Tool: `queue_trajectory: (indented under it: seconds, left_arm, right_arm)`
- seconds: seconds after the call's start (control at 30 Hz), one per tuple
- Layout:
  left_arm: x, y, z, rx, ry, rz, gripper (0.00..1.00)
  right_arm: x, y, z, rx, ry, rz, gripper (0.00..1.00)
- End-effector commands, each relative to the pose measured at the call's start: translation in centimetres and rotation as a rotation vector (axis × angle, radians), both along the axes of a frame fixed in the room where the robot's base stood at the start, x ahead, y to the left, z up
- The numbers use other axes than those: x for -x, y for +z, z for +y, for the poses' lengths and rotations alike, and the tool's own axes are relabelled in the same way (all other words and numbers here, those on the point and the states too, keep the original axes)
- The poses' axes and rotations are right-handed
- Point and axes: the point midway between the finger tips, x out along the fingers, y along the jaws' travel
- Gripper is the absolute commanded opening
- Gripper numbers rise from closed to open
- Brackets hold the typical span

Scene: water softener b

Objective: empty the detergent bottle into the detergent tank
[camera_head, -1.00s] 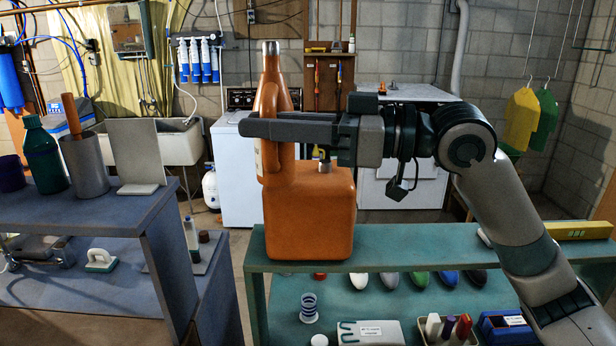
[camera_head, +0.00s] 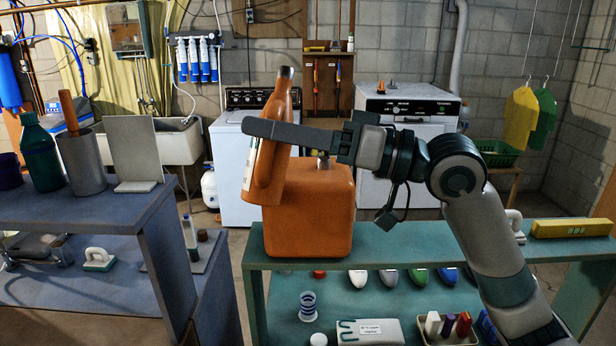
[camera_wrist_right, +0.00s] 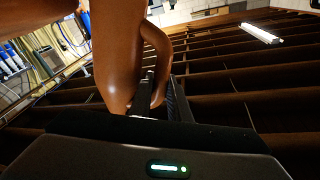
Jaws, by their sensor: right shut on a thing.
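The orange detergent bottle (camera_head: 270,150), with a grey cap and a white label on its left side, is in the air in the head view. It leans with its top to the right. My right gripper (camera_head: 250,128) is shut on it, its fingers crossing the bottle. In the right wrist view the bottle (camera_wrist_right: 118,50) and its looped handle fill the upper middle, with the gripper fingers (camera_wrist_right: 158,98) at the handle. The orange detergent tank (camera_head: 310,215) stands behind and right of the bottle, with a small metal fitting (camera_head: 322,161) on top. My left gripper is out of view.
The tank stands on a green shelf (camera_head: 400,240); a yellow box (camera_head: 572,228) lies at its right end. A blue-grey table (camera_head: 110,215) at left holds a green bottle (camera_head: 40,155), a metal cylinder (camera_head: 84,165) and a grey plate. White washers stand behind.

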Motion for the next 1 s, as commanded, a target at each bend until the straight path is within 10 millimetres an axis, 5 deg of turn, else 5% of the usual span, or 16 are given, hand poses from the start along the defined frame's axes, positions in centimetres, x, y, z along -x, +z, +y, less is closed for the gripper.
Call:
queue_trajectory:
  seconds: [0.13, 0.23, 0.57, 0.93, 1.0]
  left_arm:
    - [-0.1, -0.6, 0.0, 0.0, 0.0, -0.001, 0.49]
    - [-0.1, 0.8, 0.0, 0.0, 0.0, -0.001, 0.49]
    - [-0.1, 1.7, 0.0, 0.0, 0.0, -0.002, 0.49]
    - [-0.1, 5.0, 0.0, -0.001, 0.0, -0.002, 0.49]
    - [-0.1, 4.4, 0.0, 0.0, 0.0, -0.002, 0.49]
  right_arm:
    - [-0.3, -1.4, -0.2, -0.048, 0.001, 0.079, 0.0]
    - [-0.9, -0.5, -0.5, -0.117, 0.001, 0.196, 0.0]
    - [-0.7, -3.1, -0.4, -0.27, 0.002, 0.46, 0.0]
    - [-1.0, -2.3, -0.6, -0.411, 0.001, 0.702, 0.0]
    - [-1.0, -2.8, -0.7, -0.402, -0.001, 0.691, 0.0]
